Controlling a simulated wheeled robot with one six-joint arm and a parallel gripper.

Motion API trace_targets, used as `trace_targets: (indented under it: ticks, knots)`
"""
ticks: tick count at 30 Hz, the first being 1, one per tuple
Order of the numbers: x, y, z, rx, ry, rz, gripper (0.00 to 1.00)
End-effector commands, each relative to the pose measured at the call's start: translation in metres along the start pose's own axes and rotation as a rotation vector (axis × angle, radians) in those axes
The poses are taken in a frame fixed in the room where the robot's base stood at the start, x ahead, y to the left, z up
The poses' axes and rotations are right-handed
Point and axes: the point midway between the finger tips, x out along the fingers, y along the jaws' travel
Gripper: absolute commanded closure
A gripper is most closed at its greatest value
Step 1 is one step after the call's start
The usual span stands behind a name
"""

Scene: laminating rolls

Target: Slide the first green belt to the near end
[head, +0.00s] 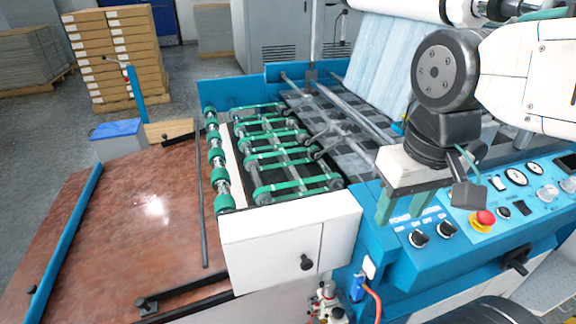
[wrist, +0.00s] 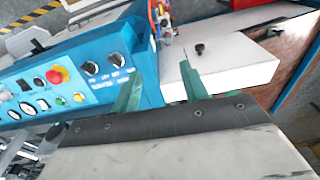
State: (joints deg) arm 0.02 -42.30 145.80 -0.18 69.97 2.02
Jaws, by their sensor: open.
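Several green belts run left to right across the feed deck of the blue machine in the head view. The nearest green belt (head: 300,184) lies close behind the white side box (head: 275,243). Another green belt (head: 285,154) lies farther back, with more beyond it. Which one is called first is not marked. My gripper (head: 392,212) is open and empty, right of the belts, above the machine's blue control side. In the wrist view my gripper (wrist: 162,72) shows two green fingers apart, over the blue panel edge and white box. No belt shows clearly there.
A control panel (head: 500,190) with a red button (head: 483,219) and knobs lies beside my gripper. Green rollers (head: 218,178) line the deck's left edge. A brown board (head: 120,220) fills the left. A metal bar (head: 345,98) crosses above the deck.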

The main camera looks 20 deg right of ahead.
Motion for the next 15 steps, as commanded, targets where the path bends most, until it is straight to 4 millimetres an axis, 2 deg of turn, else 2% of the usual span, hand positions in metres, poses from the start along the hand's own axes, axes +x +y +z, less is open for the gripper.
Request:
trace_targets:
  ticks: [5, 8, 11, 15]
  knots:
    - [-0.004, -0.006, -0.05, 0.19, -0.023, 0.001, 0.55]
    - [0.0, -0.008, -0.095, 0.371, -0.038, 0.006, 0.55]
    - [0.011, -0.012, -0.142, 0.56, -0.052, 0.014, 0.55]
    - [0.039, -0.02, -0.206, 0.82, -0.067, 0.028, 0.55]
